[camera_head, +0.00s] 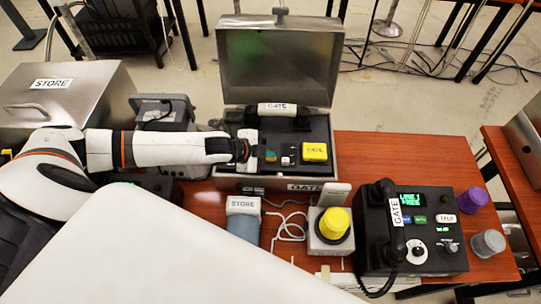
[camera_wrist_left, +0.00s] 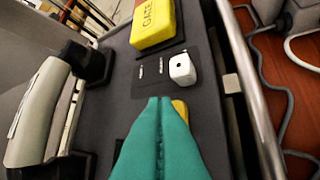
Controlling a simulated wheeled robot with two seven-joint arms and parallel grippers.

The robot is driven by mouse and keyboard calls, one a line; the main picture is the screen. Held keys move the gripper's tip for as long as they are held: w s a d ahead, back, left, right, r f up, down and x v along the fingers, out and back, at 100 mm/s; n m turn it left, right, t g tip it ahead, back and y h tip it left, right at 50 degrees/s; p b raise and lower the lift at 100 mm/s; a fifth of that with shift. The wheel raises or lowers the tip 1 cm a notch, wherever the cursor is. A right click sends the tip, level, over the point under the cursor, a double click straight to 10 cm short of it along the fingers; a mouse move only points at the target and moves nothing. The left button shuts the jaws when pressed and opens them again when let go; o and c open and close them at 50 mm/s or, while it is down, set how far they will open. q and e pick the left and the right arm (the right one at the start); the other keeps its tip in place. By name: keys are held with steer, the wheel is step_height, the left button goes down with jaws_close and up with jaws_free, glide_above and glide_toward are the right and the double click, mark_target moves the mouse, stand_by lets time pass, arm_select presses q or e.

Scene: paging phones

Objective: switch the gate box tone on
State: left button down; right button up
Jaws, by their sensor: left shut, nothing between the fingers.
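Inside lie a GATE handset (camera_head: 277,109), a yellow GATE block (camera_head: 315,152) and a small white cube-like knob (camera_head: 285,161). In the left wrist view the white knob (camera_wrist_left: 182,69) sits on a dark plate with small marks, beside the yellow block (camera_wrist_left: 153,22). My left gripper (camera_head: 270,156) is over the box's inside; its teal fingers (camera_wrist_left: 160,105) are shut and empty, just short of the knob. They partly hide another yellow piece (camera_wrist_left: 181,110).
A closed STORE box (camera_head: 70,95) stands at the left. Purple (camera_head: 472,200) and grey (camera_head: 488,243) cups stand at the right.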

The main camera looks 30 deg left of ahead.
mark_target(267, 160)
arm_select(q)
steer(key=shift+f, duration=0.2)
stand_by(0.4)
steer(key=shift+f, duration=0.25)
steer(key=shift+r+p, duration=0.45)
steer(key=shift+p, duration=0.15)
steer(key=shift+r, duration=0.1)
step_height(267, 160, up, 6)
steer(key=p, duration=0.6)
steer(key=shift+p, duration=0.4)
